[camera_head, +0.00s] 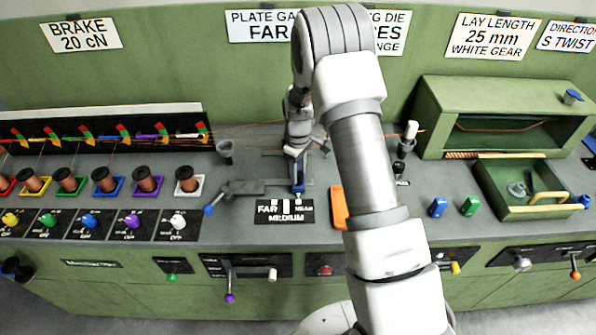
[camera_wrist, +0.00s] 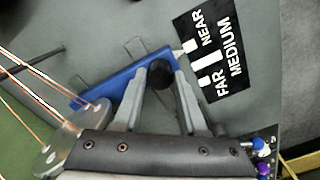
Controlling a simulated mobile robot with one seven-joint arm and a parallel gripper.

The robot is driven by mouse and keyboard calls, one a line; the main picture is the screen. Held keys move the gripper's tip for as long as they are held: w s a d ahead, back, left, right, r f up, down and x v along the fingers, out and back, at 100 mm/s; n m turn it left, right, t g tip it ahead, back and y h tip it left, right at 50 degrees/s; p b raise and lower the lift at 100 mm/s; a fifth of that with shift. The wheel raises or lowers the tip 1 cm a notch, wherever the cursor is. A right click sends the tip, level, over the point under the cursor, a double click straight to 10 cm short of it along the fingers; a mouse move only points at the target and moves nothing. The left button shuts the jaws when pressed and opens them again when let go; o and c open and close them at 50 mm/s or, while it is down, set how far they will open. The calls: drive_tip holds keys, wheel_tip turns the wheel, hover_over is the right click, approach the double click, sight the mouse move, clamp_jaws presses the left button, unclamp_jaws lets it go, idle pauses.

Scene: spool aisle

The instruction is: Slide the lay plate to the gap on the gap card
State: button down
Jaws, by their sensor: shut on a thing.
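In the wrist view my gripper (camera_wrist: 168,70) has its fingers shut on the black knob (camera_wrist: 160,77) that stands at the blue bar (camera_wrist: 118,84). A grey plate with holes and copper wires (camera_wrist: 66,133) shows at lower left; I cannot tell how it joins the bar. The black gap card (camera_wrist: 233,66) has white marks for NEAR, MEDIUM and FAR. The bar's end with a pale tip lies by the NEAR mark. In the head view my gripper (camera_head: 297,150) is above the blue bar (camera_head: 298,186) and card (camera_head: 283,217); my wrist hides most of the plate.
A wall sign (camera_head: 262,27), partly hidden by my arm, reads "PLATE GA" and "FAR". Copper wires run in from the spools (camera_head: 145,180) at left. An orange block (camera_head: 338,206) lies right of the card. A blue-knobbed lever (camera_head: 232,190) stands left of it.

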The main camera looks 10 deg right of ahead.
drive_tip(key=shift+a, duration=0.1)
idle(0.3)
drive_tip(key=a+b, duration=0.1)
drive_tip(key=a, duration=0.2)
drive_tip(key=w+a+b, duration=0.1)
drive_tip(key=a, duration=0.2)
drive_tip(key=shift+w+f, duration=0.1)
drive_tip(key=shift+w, duration=0.05)
drive_tip(key=shift+a, duration=0.4)
drive_tip(key=shift+c, duration=2.2)
unclamp_jaws()
